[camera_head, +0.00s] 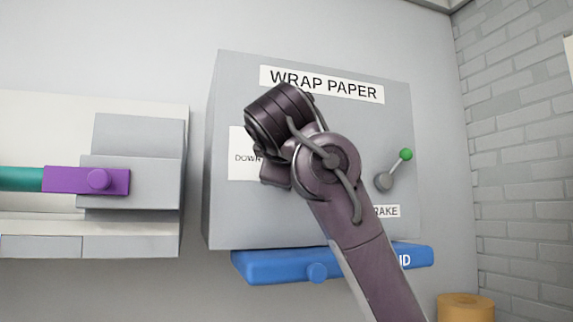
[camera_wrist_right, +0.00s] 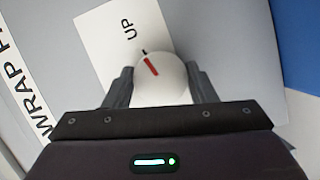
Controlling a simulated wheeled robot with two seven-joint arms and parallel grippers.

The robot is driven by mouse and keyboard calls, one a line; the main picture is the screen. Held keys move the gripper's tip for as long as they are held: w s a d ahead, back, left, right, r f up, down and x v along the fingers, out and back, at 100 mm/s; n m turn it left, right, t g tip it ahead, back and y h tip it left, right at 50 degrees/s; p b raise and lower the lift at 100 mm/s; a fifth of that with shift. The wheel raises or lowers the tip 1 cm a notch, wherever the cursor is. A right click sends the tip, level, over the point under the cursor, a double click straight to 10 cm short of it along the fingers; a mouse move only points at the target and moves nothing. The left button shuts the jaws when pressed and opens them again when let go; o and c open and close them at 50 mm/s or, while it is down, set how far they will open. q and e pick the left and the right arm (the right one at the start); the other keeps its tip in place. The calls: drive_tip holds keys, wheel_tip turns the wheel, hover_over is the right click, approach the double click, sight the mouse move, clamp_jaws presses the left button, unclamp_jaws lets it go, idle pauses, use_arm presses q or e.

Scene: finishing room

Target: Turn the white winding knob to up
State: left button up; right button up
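The white winding knob (camera_wrist_right: 162,80) shows in the right wrist view, round, with a red pointer line. The line points up and left in that view, towards a small black tick beside the word UP on a white label (camera_wrist_right: 112,42). My right gripper (camera_wrist_right: 161,72) has one finger on each side of the knob, and both appear to touch it. In the head view my right arm covers the knob and the gripper; part of the white label (camera_head: 240,168) with DOWN shows to the left. My left gripper is not in view.
The knob is on a grey box (camera_head: 232,100) marked WRAP PAPER. A green-tipped lever (camera_head: 405,155) is at its right, above a partly hidden brake label. A blue lid (camera_head: 275,266) with a knob is below. A purple slider (camera_head: 75,180) is at left.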

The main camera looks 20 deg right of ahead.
drive_tip(key=o, duration=0.4)
drive_tip(key=shift+w, duration=0.1)
drive_tip(key=f+b+v, duration=0.1)
drive_tip(key=b+v, duration=0.2)
drive_tip(key=v, duration=0.4)
drive_tip(key=shift+s+a+r, duration=0.15)
drive_tip(key=shift+s+r, duration=0.25)
drive_tip(key=shift+r, duration=0.1)
drive_tip(key=shift+w, duration=0.1)
